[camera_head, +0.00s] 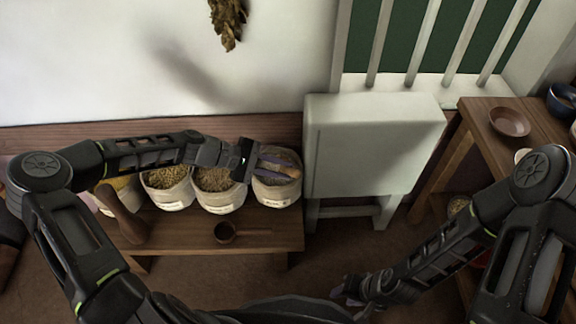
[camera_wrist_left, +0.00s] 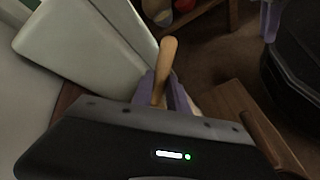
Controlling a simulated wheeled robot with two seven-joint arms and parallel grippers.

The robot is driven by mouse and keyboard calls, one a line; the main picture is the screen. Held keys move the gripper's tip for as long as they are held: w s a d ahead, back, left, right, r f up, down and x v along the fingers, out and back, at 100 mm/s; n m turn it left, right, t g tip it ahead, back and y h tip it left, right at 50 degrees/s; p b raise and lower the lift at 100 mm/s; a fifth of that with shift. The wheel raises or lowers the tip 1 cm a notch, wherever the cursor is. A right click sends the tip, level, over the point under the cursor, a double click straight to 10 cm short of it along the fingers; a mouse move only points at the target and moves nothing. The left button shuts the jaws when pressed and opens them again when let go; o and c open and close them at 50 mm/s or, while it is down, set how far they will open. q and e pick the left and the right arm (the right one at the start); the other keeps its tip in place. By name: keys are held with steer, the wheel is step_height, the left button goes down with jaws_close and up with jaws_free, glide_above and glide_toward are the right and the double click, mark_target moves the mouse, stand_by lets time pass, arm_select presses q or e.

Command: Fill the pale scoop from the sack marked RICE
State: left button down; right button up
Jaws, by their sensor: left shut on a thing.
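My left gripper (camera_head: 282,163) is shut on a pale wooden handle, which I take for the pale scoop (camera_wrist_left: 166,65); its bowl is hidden. The gripper is over the rightmost sack (camera_head: 274,195), covering part of its mouth; that sack holds greyish contents. To its left stand a sack of tan grain (camera_head: 214,181), another tan sack (camera_head: 168,182) and a yellow-filled sack (camera_head: 127,185), partly behind my arm. The sacks have white labels too small to read. My right gripper (camera_head: 345,291) is low over the floor, away from the sacks; its jaw opening is unclear.
A dark brown scoop (camera_head: 226,232) lies on the wooden bench (camera_head: 275,222) before the sacks. A brown wooden tool (camera_head: 124,219) leans at its left. A side table (camera_head: 480,115) holds a brown dish (camera_head: 510,122).

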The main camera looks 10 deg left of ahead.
arm_select(q)
steer(key=shift+s+a, duration=0.15)
steer(key=shift+a, duration=0.5)
steer(key=shift+d+p, duration=0.1)
steer(key=shift+p, duration=0.2)
stand_by(0.3)
